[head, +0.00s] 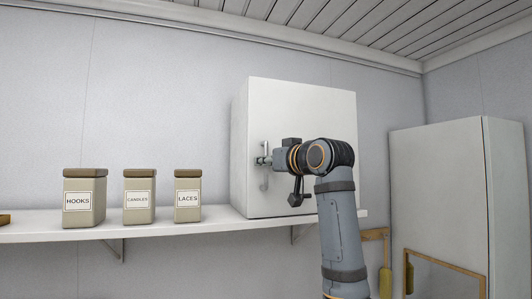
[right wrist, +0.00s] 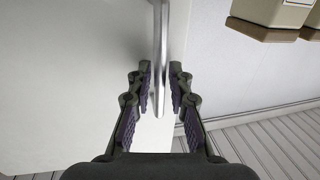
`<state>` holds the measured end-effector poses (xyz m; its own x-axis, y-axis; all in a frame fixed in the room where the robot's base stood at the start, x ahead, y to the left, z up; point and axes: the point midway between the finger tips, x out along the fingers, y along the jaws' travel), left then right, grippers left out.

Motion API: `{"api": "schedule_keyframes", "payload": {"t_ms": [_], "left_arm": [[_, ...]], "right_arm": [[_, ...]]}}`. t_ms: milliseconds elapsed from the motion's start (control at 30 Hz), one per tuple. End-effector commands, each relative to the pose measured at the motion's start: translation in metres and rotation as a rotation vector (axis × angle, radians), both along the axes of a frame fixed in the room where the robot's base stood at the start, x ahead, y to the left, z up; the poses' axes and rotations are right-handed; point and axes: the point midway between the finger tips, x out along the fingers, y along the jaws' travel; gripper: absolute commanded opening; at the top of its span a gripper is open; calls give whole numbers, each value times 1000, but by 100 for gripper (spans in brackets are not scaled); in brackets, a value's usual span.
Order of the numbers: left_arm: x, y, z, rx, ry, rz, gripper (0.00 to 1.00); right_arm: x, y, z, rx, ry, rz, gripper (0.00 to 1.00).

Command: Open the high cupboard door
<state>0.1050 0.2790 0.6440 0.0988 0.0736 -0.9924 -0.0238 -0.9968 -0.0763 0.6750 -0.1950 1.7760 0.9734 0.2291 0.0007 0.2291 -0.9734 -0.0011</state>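The high cupboard (head: 305,120) is a white box standing on the right part of the wall shelf, and its door looks shut. A pale vertical handle (head: 264,180) sits near the left edge of its front. My right gripper (head: 262,161) is at the handle, with the arm coming up from below right. In the right wrist view the fingers of my right gripper (right wrist: 160,80) stand apart, one on each side of the handle bar (right wrist: 161,45), with a small gap visible. The gripper and wrist cover part of the handle and door. My left gripper is out of view.
The white shelf (head: 150,226) carries three labelled jars, HOOKS (head: 84,200), CANDLES (head: 139,198) and LACES (head: 187,198), left of the cupboard. A tall white cabinet (head: 437,190) stands at the right. The wall left of the handle, above the jars, is clear.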

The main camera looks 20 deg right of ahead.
Motion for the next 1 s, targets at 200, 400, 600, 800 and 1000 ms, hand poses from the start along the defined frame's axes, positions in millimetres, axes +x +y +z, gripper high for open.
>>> {"api": "schedule_keyframes", "payload": {"t_ms": [200, 400, 600, 800, 1000], "left_arm": [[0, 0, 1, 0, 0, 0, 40], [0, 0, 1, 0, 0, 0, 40], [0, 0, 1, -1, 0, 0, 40], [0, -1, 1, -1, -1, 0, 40], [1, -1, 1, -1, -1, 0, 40]], "right_arm": [[4, 1, -2, 0, 1, 0, 19], [3, 1, -1, 0, 1, 0, 3], [3, 0, -1, 0, 1, 0, 0], [3, 0, -1, -1, 0, 0, 0], [3, 0, -1, -1, 0, 0, 0]]}}
